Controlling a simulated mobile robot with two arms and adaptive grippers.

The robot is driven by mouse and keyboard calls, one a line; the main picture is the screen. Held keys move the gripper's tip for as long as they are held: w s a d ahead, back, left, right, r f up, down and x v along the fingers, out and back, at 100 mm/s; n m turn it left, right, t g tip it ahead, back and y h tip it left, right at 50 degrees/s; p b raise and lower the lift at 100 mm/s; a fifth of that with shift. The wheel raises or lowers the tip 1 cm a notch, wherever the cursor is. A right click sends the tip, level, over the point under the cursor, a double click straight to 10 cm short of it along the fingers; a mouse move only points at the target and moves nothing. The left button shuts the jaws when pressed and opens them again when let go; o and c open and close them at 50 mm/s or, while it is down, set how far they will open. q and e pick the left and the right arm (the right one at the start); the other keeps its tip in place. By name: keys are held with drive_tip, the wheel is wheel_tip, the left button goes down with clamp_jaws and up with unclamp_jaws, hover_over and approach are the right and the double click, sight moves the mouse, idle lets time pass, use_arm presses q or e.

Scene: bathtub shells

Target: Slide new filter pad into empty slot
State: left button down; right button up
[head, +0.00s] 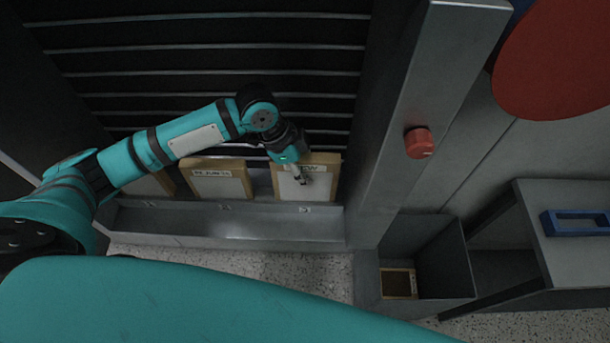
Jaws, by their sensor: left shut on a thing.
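A filter pad (289,190) with a pale face and a light wooden frame stands upright at the right end of the row. My left gripper (304,179) is shut on this pad near its upper right part and hides some of its label. A second framed pad (221,185) with a label stands to its left, and another pad (155,184) is partly hidden behind my left arm. A dark gap (258,182) shows between the two labelled pads. I cannot tell whether the held pad is seated in a slot. My right gripper is not in view.
A grey metal trough (220,225) runs below the pads. A grey post (425,110) with a red knob (419,143) stands close on the right. A bin (443,265) holds a dark framed pad (398,283). A blue handle-like frame (575,222) lies on the grey surface at right.

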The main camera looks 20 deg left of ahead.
use_arm(q)
wheel_tip(320, 180, down, 3)
drive_tip(key=shift+w+f, duration=0.1)
drive_tip(key=shift+f, duration=0.05)
drive_tip(key=c, duration=1.5)
unclamp_jaws()
drive_tip(key=shift+f, duration=0.15)
drive_tip(key=o, duration=0.5)
drive_tip(key=shift+c, duration=0.2)
drive_tip(key=b+v, duration=0.1)
drive_tip(key=v, duration=1)
drive_tip(key=shift+r, duration=0.4)
drive_tip(key=shift+a+r, duration=0.15)
drive_tip(key=shift+r, duration=0.1)
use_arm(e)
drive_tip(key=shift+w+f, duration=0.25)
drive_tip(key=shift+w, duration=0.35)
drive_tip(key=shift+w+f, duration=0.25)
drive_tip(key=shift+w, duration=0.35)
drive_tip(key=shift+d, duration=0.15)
